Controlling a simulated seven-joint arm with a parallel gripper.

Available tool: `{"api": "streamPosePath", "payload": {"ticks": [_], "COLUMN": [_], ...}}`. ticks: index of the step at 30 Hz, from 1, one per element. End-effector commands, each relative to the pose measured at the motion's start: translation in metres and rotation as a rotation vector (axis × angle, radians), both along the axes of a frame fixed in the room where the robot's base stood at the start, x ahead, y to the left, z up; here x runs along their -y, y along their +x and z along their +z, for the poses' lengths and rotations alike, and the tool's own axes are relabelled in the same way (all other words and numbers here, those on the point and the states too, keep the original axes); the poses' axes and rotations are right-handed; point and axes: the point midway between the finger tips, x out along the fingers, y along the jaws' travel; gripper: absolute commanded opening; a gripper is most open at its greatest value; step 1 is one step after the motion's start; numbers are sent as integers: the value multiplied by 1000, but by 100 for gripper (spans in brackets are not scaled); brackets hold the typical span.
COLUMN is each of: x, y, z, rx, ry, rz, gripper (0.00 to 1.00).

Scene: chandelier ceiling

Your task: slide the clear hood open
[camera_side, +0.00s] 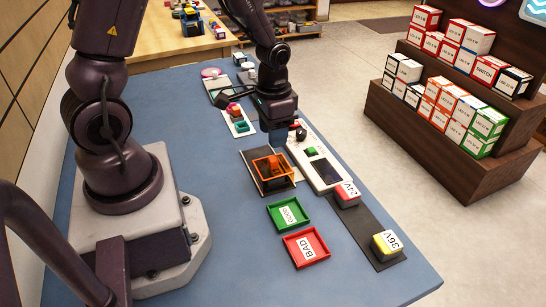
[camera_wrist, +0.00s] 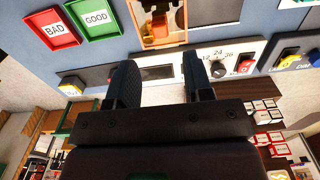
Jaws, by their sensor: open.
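The clear hood (camera_side: 272,168) is an orange-tinted see-through box on a dark and pale base in mid-table in the side view. Orange and yellow parts at the top of the wrist view (camera_wrist: 157,25) look like the hood and what is under it, cut off by the frame edge. My gripper (camera_side: 296,128) is behind and to the right of the hood, low over the far end of the white tester panel. In the wrist view my gripper (camera_wrist: 160,66) is open with nothing between the fingers. It is apart from the hood.
The white panel (camera_side: 328,177) has a dial knob (camera_wrist: 217,69) close to the right finger and a red switch (camera_wrist: 246,66). A green GOOD tray (camera_side: 273,224) and red BAD tray (camera_side: 324,256) lie nearer. Red 24V and yellow 36V blocks (camera_side: 387,241) stand on a dark strip.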

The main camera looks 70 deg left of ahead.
Motion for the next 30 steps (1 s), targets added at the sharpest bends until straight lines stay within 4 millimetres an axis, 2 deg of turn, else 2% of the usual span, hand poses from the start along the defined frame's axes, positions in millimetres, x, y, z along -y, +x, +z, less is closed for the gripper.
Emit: {"api": "streamPosePath", "payload": {"ticks": [1, 6, 12, 17, 25, 30], "x": [1, 1, 0, 0, 0, 0], "y": [-1, -1, 0, 0, 0, 0], "z": [-13, -46, -70, -78, -79, -78], "rx": [-8, -6, -2, 1, 2, 1], "ry": [-2, -2, -1, 0, 0, 0], "rz": [0, 1, 2, 3, 3, 3], "gripper": [47, 47, 47, 47, 47, 8]}}
